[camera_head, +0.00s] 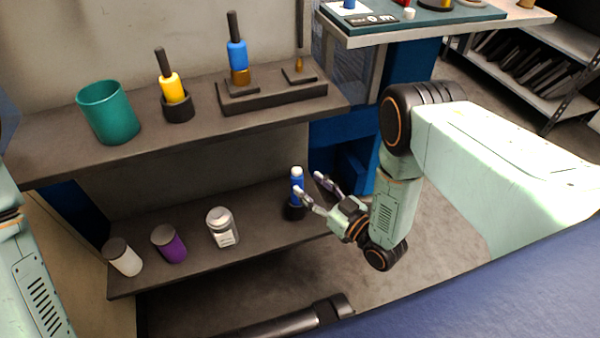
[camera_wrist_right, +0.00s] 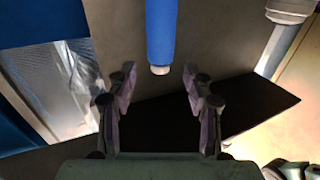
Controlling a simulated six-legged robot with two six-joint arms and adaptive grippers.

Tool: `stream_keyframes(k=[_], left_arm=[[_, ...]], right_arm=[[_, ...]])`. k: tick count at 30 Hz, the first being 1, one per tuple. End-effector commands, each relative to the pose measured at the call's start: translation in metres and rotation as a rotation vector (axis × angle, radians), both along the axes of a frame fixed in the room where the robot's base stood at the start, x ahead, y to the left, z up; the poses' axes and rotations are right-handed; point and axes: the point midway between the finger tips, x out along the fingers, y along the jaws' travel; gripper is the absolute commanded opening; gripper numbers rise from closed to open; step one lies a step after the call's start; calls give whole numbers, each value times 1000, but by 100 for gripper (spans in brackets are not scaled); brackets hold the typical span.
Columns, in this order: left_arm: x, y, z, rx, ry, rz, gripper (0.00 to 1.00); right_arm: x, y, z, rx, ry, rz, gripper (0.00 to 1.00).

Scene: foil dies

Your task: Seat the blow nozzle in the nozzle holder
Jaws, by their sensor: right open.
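A blue cylinder with a pale end, seemingly the blow nozzle (camera_head: 297,184), stands upright at the right end of the lower shelf. A dark round cup (camera_head: 294,211) is under it and may be the nozzle holder; how deep the cylinder sits in it is unclear. My right gripper (camera_head: 311,183) is open beside the cylinder, on its right. In the right wrist view the blue cylinder (camera_wrist_right: 160,30) hangs in from the top edge, in line with the gap between the open fingers (camera_wrist_right: 160,90). It appears beyond the fingertips, with no clear contact. My left gripper is out of view.
The lower shelf (camera_head: 270,232) also bears a jar (camera_head: 222,227), a purple container (camera_head: 169,244) and a white one (camera_head: 123,258). The upper shelf (camera_head: 60,140) above holds a teal cup (camera_head: 108,112), a yellow-handled tool (camera_head: 172,88) and a blue-handled tool (camera_head: 237,55).

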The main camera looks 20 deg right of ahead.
Motion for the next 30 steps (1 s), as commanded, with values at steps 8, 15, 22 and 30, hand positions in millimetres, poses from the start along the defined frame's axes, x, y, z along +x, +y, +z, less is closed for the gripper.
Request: stream_keyframes(k=[8,15,22,30], left_arm=[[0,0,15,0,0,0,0],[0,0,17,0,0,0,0],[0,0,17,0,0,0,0],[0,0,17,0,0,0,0]], right_arm=[[-44,-20,1,-1,2,-1,51],[-56,-25,0,0,-1,1,51],[-57,-22,-6,-12,60,-11,51],[-118,-14,-56,-134,675,-133,51]])
